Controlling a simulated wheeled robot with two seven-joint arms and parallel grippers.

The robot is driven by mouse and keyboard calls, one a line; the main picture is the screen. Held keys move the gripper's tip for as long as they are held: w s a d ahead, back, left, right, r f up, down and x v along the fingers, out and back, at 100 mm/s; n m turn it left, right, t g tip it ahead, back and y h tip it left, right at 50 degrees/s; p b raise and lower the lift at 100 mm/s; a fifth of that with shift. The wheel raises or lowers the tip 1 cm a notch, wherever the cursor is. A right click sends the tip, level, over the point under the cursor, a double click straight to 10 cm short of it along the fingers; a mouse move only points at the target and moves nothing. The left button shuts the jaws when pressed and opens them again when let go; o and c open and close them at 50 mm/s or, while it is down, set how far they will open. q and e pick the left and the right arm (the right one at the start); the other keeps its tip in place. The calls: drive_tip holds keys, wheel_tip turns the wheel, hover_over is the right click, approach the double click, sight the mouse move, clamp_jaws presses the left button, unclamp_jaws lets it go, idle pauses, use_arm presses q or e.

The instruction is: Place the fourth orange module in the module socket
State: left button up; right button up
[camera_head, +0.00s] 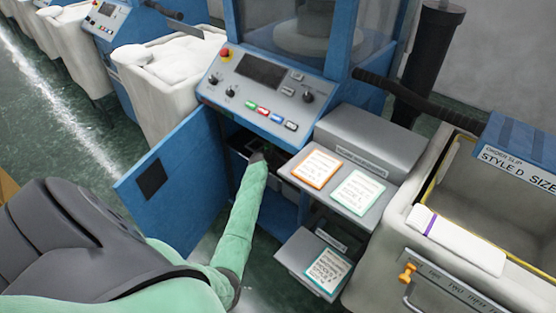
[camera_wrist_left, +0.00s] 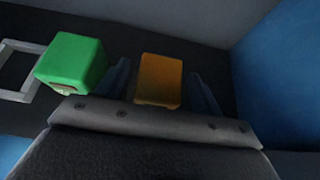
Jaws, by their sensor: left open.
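An orange module (camera_wrist_left: 159,80) stands between the two spread fingers of my left gripper (camera_wrist_left: 163,88) in the left wrist view. The fingers are open, one on each side of it; I cannot tell whether either touches it. A green module (camera_wrist_left: 72,62) is just left of the left finger. A grey square frame (camera_wrist_left: 20,70), perhaps the socket, lies at the far left, partly cut off. In the head view my left gripper (camera_head: 257,157) reaches into the dark cabinet and is mostly hidden. The modules cannot be made out there. My right gripper is not in view.
The blue cabinet door (camera_head: 172,165) stands open left of my arm. The control panel (camera_head: 265,90) overhangs the opening. A grey shelf with slips (camera_head: 378,203) is on the right, with a lower tray (camera_head: 292,252) below. A blue wall (camera_wrist_left: 280,80) bounds the wrist view's right.

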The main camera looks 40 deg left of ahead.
use_arm(q)
drive_tip(key=d+v, duration=0.1)
drive_tip(key=v, duration=0.8)
drive_tip(key=s+d+f+m+g, duration=0.2)
drive_tip(key=s+d+m, duration=0.4)
drive_tip(key=s+d+f+m+g, duration=0.2)
drive_tip(key=s+d+f+m, duration=0.1)
drive_tip(key=s+d+m, duration=0.3)
drive_tip(key=s+d+f+m+g+h, duration=0.1)
drive_tip(key=s+d+f+m+g, duration=0.1)
drive_tip(key=s+d+m, duration=0.4)
drive_tip(key=shift+d+f+m+b, duration=0.35)
drive_tip(key=shift+d+f+m, duration=0.15)
drive_tip(key=shift+d+f, duration=0.2)
drive_tip(key=s+d+m+g, duration=0.2)
drive_tip(key=s+d+m, duration=0.6)
drive_tip(key=s, duration=0.4)
drive_tip(key=s+d+r+m+g, duration=0.1)
drive_tip(key=s+d+m+g, duration=0.1)
drive_tip(key=s+d+m, duration=0.7)
drive_tip(key=s+m, duration=0.1)
drive_tip(key=s, duration=0.3)
drive_tip(key=shift+s+d+g+y, duration=0.15)
drive_tip(key=shift+s+g+y, duration=0.15)
drive_tip(key=shift+g+y, duration=0.1)
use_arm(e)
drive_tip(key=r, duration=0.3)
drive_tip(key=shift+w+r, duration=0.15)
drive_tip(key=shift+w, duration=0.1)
